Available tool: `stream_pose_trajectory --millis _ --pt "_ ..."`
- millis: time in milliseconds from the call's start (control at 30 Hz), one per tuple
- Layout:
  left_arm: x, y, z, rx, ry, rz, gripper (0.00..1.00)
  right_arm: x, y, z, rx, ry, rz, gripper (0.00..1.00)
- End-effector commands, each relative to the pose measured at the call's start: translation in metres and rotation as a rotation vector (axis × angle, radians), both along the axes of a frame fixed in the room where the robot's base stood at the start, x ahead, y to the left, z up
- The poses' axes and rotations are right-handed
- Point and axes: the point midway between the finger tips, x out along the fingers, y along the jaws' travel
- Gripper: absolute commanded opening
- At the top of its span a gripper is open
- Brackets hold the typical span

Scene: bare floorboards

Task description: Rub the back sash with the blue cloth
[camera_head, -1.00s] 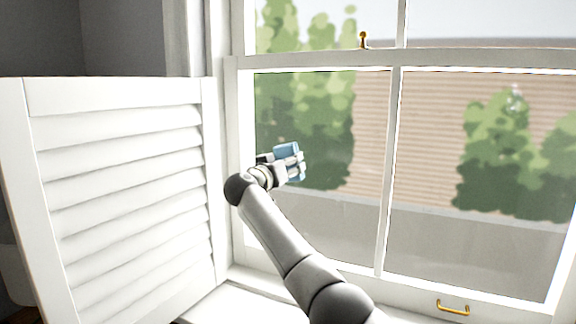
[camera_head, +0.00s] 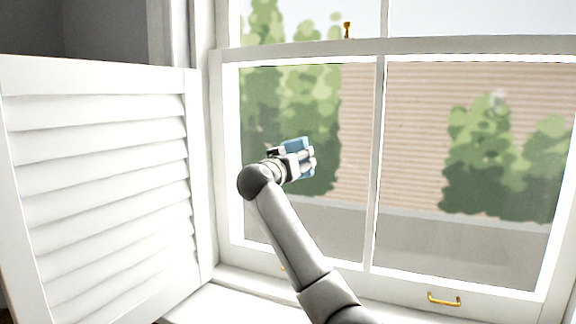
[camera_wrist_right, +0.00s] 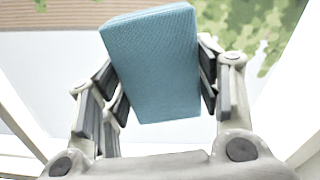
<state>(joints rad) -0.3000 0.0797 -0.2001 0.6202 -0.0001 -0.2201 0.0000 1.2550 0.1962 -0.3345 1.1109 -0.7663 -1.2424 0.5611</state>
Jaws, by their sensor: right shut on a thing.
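My right gripper (camera_head: 303,160) is shut on the blue cloth (camera_head: 296,144), in front of the left pane of the lower sash (camera_head: 379,170). In the right wrist view the cloth (camera_wrist_right: 152,62) is a thick blue block between the two fingers of my gripper (camera_wrist_right: 160,85). The lower sash is white, with two panes and an upright bar. The upper sash shows above it. I cannot tell whether the cloth touches glass. My left gripper is not in view.
A white louvred shutter (camera_head: 100,180) stands open at the left, beside the window frame. The white sill (camera_head: 215,305) looks clear.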

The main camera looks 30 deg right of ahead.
Motion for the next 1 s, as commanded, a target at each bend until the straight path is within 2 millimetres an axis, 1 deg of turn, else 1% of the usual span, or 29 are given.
stream_pose_trajectory --millis 233,500,767,1000 --pt "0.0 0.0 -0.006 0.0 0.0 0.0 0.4 -0.007 -0.007 -0.002 0.001 0.0 -0.002 0.39" --pt "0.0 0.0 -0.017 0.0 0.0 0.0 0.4 -0.025 -0.022 -0.002 0.001 0.0 -0.002 0.39" --pt "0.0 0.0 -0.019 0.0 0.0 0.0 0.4 -0.032 -0.029 -0.001 0.0 0.0 -0.002 0.39" --pt "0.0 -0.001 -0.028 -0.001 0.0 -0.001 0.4 -0.048 -0.041 -0.002 0.001 -0.002 -0.002 0.39"
